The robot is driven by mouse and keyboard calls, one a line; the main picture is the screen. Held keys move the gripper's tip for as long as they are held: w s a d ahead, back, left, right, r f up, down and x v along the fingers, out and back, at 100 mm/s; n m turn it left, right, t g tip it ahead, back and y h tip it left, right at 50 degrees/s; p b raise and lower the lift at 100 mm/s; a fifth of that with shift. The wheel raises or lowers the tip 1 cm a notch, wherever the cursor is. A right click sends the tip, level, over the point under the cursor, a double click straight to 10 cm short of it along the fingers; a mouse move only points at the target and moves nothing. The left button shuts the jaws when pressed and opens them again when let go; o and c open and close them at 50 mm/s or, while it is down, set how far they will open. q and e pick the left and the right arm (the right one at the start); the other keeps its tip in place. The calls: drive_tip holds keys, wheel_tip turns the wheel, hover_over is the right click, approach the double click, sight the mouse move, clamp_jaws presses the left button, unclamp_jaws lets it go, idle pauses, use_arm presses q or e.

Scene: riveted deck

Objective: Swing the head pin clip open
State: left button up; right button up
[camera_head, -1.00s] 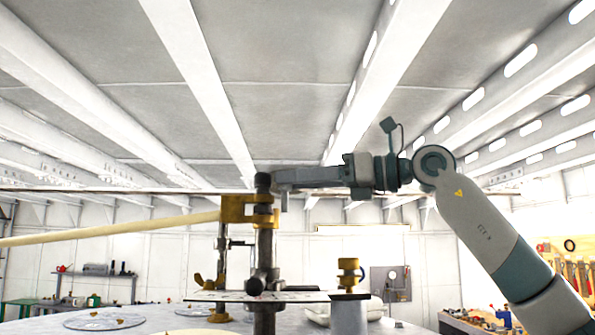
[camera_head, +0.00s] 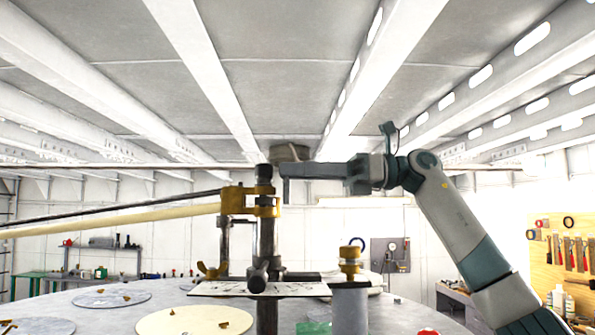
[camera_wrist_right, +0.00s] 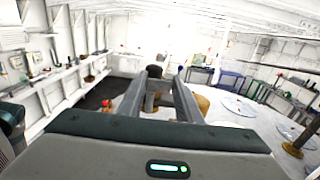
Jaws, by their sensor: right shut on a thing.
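A yellow clip (camera_head: 238,201) sits near the top of a dark upright post (camera_head: 267,237), which ends in a black knob (camera_head: 264,173). I take this clip to be the head pin clip. My right gripper (camera_head: 284,171) comes in level from the right, its tips at the post's top. In the right wrist view, my gripper's two fingers (camera_wrist_right: 165,92) stand either side of the post's top, with the black knob (camera_wrist_right: 154,71) showing between their tips. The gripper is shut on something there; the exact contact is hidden. My left gripper is not in view.
A long pale pole (camera_head: 110,222) runs left from the clip, with a dark rod above it. A round grey table (camera_head: 100,312) bears flat discs (camera_head: 195,321). A short grey post with a yellow top (camera_head: 350,262) stands to the right. A tool board (camera_head: 562,255) hangs at far right.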

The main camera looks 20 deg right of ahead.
drive_tip(key=o, duration=1)
drive_tip(key=shift+o, duration=0.2)
drive_tip(key=shift+d, duration=0.1)
drive_tip(key=b+v, duration=0.4)
drive_tip(key=v, duration=1.3)
drive_tip(key=shift+s+d, duration=0.1)
drive_tip(key=shift+d, duration=0.05)
